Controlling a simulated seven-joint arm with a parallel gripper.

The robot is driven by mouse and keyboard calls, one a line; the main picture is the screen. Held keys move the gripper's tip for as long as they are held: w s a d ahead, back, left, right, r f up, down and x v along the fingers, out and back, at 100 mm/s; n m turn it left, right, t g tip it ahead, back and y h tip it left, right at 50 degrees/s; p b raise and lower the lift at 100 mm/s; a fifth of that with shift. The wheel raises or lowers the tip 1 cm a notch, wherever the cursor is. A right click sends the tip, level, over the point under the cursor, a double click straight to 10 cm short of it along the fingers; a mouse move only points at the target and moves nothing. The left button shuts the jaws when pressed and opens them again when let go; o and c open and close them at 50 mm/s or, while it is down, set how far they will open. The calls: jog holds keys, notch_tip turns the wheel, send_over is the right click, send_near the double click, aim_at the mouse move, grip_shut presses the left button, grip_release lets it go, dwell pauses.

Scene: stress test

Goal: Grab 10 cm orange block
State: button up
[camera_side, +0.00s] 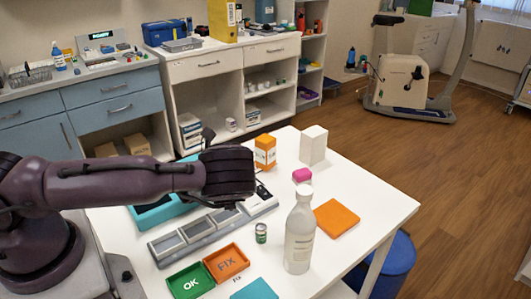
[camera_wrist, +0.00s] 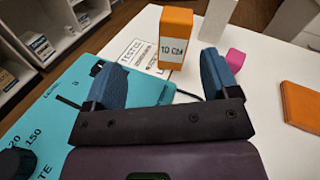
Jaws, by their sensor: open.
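The orange block (camera_side: 265,152) stands upright on the white table, just beyond my gripper in the side view. In the wrist view the orange block (camera_wrist: 177,25) carries a white label reading "10 CM". My gripper (camera_wrist: 156,64) is open there, its two blue fingers spread apart. The block stands ahead of the fingers, nearer the right one, with a visible gap in front of the gripper's black base. Nothing is held. In the side view my dark wrist hides the fingers.
A white block (camera_side: 313,145), a pink block (camera_side: 302,175), a white bottle (camera_side: 299,235) and a flat orange piece (camera_side: 336,218) stand or lie to the right. A grey tray row (camera_side: 190,240) and green and orange trays lie nearer. A printed sheet (camera_wrist: 135,52) lies left of the block.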

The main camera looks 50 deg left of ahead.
aim_at(260, 142)
jog(key=m, duration=0.1)
jog(key=m+t+h, duration=0.1)
jog(key=d+m+h, duration=0.1)
jog(key=m, duration=0.1)
jog(key=shift+f, duration=0.25)
jog(key=shift+w+t, duration=0.3)
jog(key=x, duration=1.2)
jog(key=shift+w+a+r, duration=0.1)
jog(key=shift+w+a, duration=0.05)
jog(key=shift+w, duration=0.05)
jog(key=c, duration=1.1)
